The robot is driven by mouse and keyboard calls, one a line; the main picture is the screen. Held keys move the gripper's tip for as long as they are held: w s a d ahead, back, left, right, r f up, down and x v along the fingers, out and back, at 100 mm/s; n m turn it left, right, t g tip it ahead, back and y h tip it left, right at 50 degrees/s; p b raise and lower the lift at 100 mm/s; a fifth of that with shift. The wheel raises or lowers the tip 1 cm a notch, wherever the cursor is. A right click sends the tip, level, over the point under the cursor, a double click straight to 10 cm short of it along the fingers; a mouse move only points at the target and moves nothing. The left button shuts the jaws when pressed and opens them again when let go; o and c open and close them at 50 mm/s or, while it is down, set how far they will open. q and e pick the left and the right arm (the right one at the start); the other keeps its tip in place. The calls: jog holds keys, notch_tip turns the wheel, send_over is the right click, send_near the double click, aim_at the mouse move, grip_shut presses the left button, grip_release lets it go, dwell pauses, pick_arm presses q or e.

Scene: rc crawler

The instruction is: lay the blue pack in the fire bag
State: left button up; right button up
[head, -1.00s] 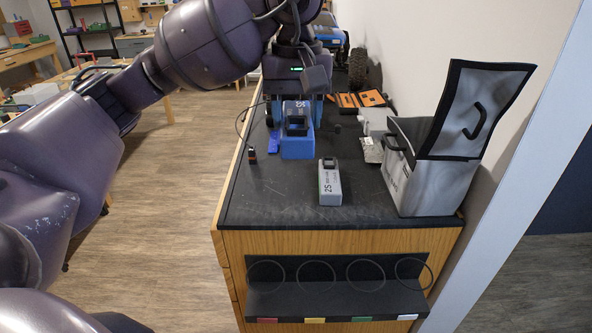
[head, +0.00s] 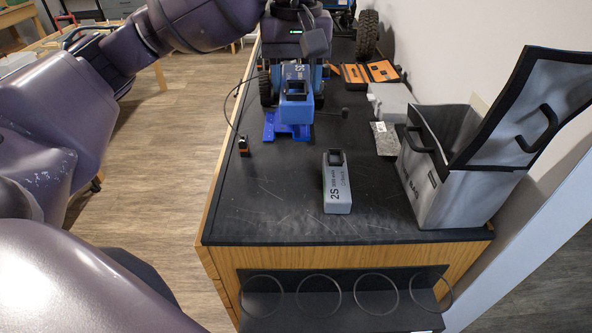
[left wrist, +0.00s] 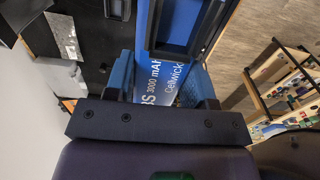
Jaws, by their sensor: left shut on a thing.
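The blue pack (head: 296,110), with a dark socket on its upper end, is in the head view left of centre. My left gripper (head: 297,70) is shut on it from the far side. The left wrist view shows the pack (left wrist: 158,75) between the two blue fingers (left wrist: 160,88). The pack appears above or just behind a flat blue piece; the exact gap is hard to judge. The grey fire bag (head: 455,203) stands at the right of the bench, its lid raised and its top open. The bag's floor is hidden. My right gripper is out of view.
A flat blue piece (head: 270,128), a small dark-and-orange plug (head: 243,147), a silver packet (head: 386,138) and an orange case (head: 383,71) lie around.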

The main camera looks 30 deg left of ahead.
pick_arm(q)
jog(key=p, duration=0.1)
send_over(296, 180)
notch_tip(296, 180, down, 13)
jog(key=shift+f, duration=0.7)
notch_tip(296, 180, down, 4)
jog(key=shift+r, duration=0.1)
jog(key=shift+f, duration=0.25)
jog(key=o, duration=0.8)
jog(key=shift+c, duration=0.2)
jog(key=o, duration=0.4)
jog(key=shift+o, duration=0.2)
